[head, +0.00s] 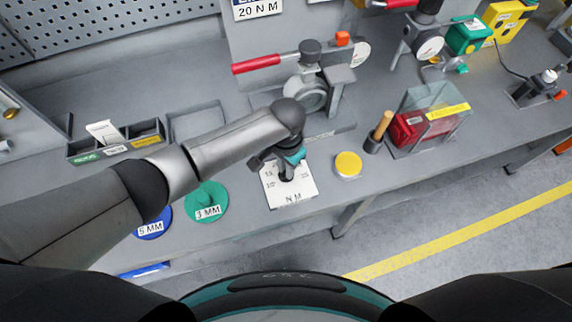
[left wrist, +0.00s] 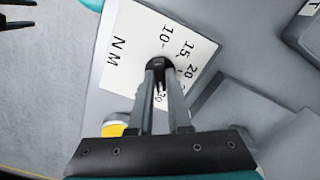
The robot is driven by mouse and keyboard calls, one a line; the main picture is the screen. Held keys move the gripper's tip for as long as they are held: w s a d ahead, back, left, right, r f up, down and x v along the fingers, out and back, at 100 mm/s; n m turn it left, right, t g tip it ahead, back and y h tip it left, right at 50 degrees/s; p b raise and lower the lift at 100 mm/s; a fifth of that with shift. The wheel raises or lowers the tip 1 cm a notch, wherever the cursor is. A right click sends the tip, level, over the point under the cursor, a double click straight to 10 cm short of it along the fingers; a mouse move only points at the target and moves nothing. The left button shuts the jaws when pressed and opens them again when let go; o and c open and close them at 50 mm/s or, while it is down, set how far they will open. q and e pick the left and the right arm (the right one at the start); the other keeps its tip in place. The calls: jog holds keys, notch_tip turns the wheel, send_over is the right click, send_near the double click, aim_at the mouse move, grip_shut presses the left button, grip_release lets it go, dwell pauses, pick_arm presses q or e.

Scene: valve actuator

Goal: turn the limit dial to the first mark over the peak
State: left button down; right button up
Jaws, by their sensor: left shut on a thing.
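The limit dial is a white plate (head: 299,194) lettered N M on the bench, with a dark knob in its middle. In the left wrist view the plate (left wrist: 129,43) shows the marks 10, 15, 20 and 30 around the knob (left wrist: 158,62). My left gripper (head: 287,174) is over the plate, shut on the knob; its fingers show in the left wrist view (left wrist: 161,72). The fingers and knob hide part of the scale, and I cannot read where the knob points. A sign (head: 258,8) at the back reads 20 N M. My right gripper is not in view.
A yellow-topped disc (head: 348,164) lies right of the plate; a green 3 MM disc (head: 207,202) and a blue 5 MM disc (head: 153,230) lie left. Behind stands the valve (head: 307,93) with a red lever (head: 256,64). A clear-covered red box (head: 420,126) is farther right.

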pick_arm(q)
jog(key=c, duration=0.9)
grip_release()
jog(key=shift+o, duration=0.2)
notch_tip(320, 180, up, 15)
jog(key=p, duration=0.1)
jog(key=shift+r+p, duration=0.15)
jog(key=shift+p, duration=0.15)
